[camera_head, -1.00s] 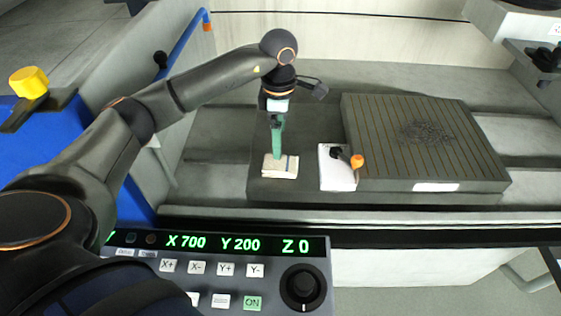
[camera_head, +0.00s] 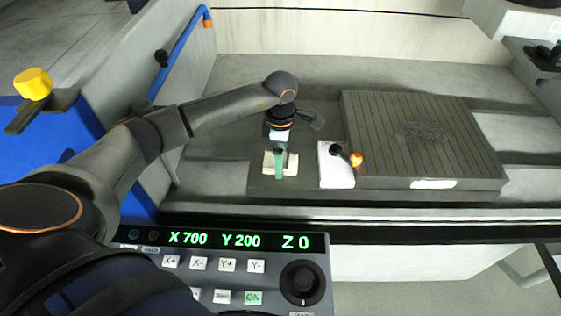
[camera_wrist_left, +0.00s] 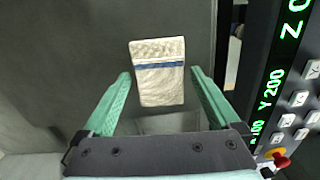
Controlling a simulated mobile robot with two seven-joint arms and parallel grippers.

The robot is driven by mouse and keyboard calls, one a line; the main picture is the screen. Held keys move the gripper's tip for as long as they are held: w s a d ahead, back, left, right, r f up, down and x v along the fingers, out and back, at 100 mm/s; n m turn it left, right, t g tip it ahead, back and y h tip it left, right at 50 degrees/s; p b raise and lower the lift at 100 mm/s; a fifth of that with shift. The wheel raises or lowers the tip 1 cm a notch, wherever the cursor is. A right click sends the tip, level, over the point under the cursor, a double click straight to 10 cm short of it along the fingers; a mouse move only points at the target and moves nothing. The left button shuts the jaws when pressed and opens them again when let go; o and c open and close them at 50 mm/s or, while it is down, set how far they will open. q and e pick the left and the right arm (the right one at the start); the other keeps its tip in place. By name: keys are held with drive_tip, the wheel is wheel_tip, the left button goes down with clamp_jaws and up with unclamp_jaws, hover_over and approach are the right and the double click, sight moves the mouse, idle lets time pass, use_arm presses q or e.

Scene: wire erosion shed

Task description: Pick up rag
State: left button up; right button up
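The rag (camera_head: 268,162) is a folded cream cloth lying on the dark grey plate, left of the white block. In the left wrist view the rag (camera_wrist_left: 158,72) shows a blue stripe and lies between and just beyond the fingertips. My left gripper (camera_head: 280,172) is above the rag in the head view and covers part of it. In the left wrist view its green fingers (camera_wrist_left: 160,76) are spread apart with nothing held between them. Whether the fingers touch the rag cannot be told. My right gripper is not in view.
A white block with an orange-tipped lever (camera_head: 336,164) stands just right of the rag. A large grooved plate (camera_head: 425,135) lies beyond it. The control panel (camera_head: 215,268) is in front. A blue pipe (camera_head: 178,52) runs along the left wall.

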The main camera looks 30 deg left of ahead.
use_arm(q)
drive_tip(key=c, duration=1.2)
drive_tip(key=shift+o, duration=0.2)
drive_tip(key=shift+r, duration=0.1)
drive_tip(key=shift+r, duration=0.55)
drive_tip(key=s+d+r+b, duration=0.1)
drive_tip(key=s+d+r, duration=0.1)
drive_tip(key=d+r, duration=0.4)
drive_tip(key=s+d+r+b, duration=0.1)
drive_tip(key=s+d+r, duration=0.2)
drive_tip(key=d+r, duration=0.2)
drive_tip(key=shift+s+d+r+b, duration=0.35)
drive_tip(key=shift+d+r+b, duration=0.05)
drive_tip(key=shift+d, duration=0.5)
drive_tip(key=o, duration=0.8)
drive_tip(key=c, duration=0.7)
